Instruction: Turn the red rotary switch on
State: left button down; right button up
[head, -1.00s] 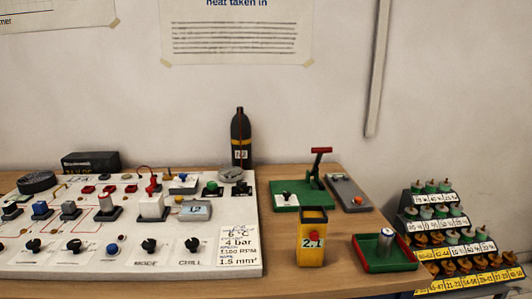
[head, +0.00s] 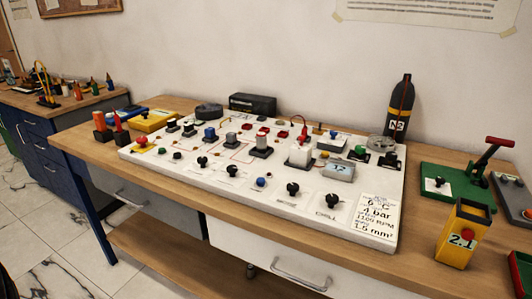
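A white control panel (head: 330,222) lies on the wooden bench and carries several black knobs, such as one at its front (head: 292,189). A red round knob on a yellow base (head: 141,142) sits at the panel's left end. A grey plate (head: 512,190) at the right edge bears another red round part (head: 527,213). I cannot tell which red part is the rotary switch, or its position. Neither of my grippers is in view.
A dark bottle (head: 398,105) and a black box (head: 252,103) stand behind the panel. A green plate with a red lever (head: 452,192) lies to the right. The bench's front strip (head: 200,205) is bare.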

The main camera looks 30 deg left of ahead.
aim_at(141, 141)
jog(key=u, duration=2.05)
jog(key=i+l, duration=0.05)
